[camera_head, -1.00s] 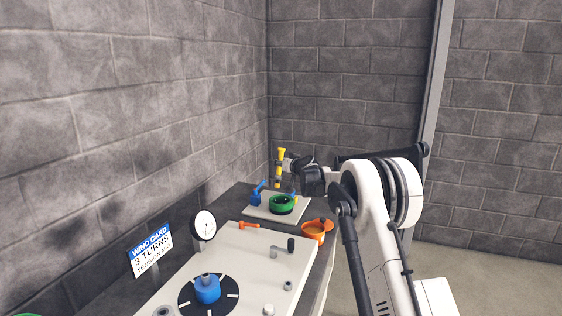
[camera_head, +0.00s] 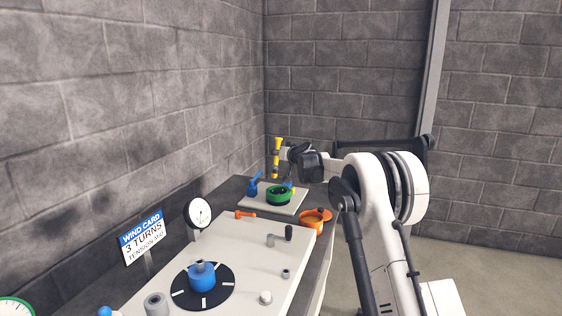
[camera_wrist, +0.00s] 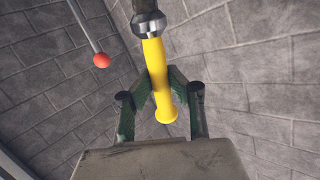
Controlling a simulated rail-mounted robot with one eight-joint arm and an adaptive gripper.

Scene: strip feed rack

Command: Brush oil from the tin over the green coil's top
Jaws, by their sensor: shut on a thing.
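The green coil (camera_head: 278,195) lies on a pale board (camera_head: 291,207) at the far end of the bench. An orange tin (camera_head: 315,221) with a side handle sits just right of and nearer than that board. My gripper (camera_head: 281,157) is above the coil, shut on a brush (camera_head: 277,146) with a yellow handle, which stands about upright. In the wrist view the yellow handle (camera_wrist: 156,75) sits between my gripper's fingers (camera_wrist: 160,105), with a dark and metal collar at its upper end. The bristles are hard to make out in the head view.
A blue clamp-like part (camera_head: 253,187) stands beside the coil. The white panel (camera_head: 240,258) holds a blue hub (camera_head: 202,278), a crank (camera_head: 280,237) and an orange lever (camera_head: 245,214). A dial (camera_head: 198,213) and a wind card (camera_head: 142,237) stand along the left wall side.

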